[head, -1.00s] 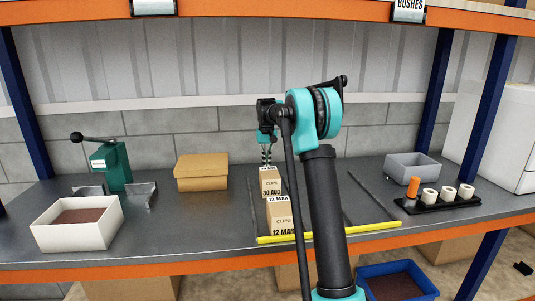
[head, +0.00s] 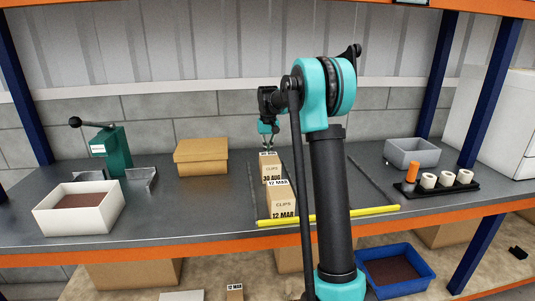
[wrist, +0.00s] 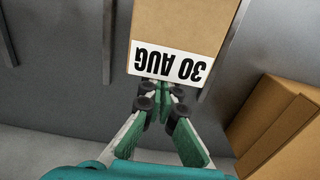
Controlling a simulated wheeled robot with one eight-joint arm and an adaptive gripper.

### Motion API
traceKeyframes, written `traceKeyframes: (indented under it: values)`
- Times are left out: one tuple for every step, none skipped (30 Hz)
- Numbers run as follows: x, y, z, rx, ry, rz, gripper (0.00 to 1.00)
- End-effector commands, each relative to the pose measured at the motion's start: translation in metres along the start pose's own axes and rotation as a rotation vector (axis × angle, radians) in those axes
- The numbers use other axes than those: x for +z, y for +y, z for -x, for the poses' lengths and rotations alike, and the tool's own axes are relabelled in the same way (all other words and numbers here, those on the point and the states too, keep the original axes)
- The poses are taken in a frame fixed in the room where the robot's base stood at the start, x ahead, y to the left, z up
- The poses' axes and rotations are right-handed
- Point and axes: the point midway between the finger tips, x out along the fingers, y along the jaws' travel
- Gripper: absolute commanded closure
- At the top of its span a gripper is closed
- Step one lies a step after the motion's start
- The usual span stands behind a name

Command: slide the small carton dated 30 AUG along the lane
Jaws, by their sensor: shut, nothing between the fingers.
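The small carton dated 30 AUG (head: 272,171) stands upright in the lane (head: 254,190) on the dark bench, behind a carton dated 12 MAR (head: 282,205). In the wrist view the 30 AUG carton (wrist: 188,35) shows its label upside down at its near edge. My gripper (head: 268,147) is at the far side of the 30 AUG carton. In the wrist view my gripper (wrist: 163,98) is shut and empty, with its fingertips right at the labelled edge; I cannot tell if they touch it.
A yellow bar (head: 328,215) crosses the lane's front end. A brown box (head: 202,156) stands left of the lane. A white tray (head: 79,208) and a green press (head: 113,153) are further left. A grey bin (head: 411,153) and a black rack of rolls (head: 438,188) stand right.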

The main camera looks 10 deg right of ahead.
Motion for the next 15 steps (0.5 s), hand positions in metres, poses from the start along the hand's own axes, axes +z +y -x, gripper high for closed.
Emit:
traceKeyframes:
  values:
    - [0.01, 0.0, 0.0, 0.0, -0.001, 0.0, 1.0]
    - [0.016, 0.0, 0.001, 0.0, -0.001, 0.0, 1.0]
    - [0.025, 0.0, 0.0, 0.0, -0.001, 0.0, 1.0]
    - [0.031, 0.0, 0.0, 0.0, -0.001, 0.0, 1.0]
    - [0.037, 0.0, 0.0, 0.0, -0.001, 0.0, 1.0]
    - [0.045, 0.0, 0.0, 0.0, -0.001, 0.0, 1.0]
    - [0.051, 0.0, 0.0, 0.0, -0.001, 0.0, 1.0]
    - [0.058, 0.0, 0.0, 0.0, -0.001, 0.0, 1.0]
    - [0.065, 0.0, 0.0, 0.0, -0.001, 0.0, 1.0]
    - [0.071, 0.0, 0.0, 0.0, -0.001, 0.0, 1.0]
    - [0.077, 0.0, 0.0, 0.0, -0.001, 0.0, 1.0]
    - [0.084, 0.0, 0.0, 0.0, -0.001, 0.0, 1.0]
    - [0.088, 0.0, 0.0, 0.0, -0.001, 0.0, 1.0]
    - [0.092, 0.0, 0.0, 0.0, -0.001, 0.0, 1.0]
    - [0.097, 0.0, 0.0, 0.0, -0.001, 0.0, 1.0]
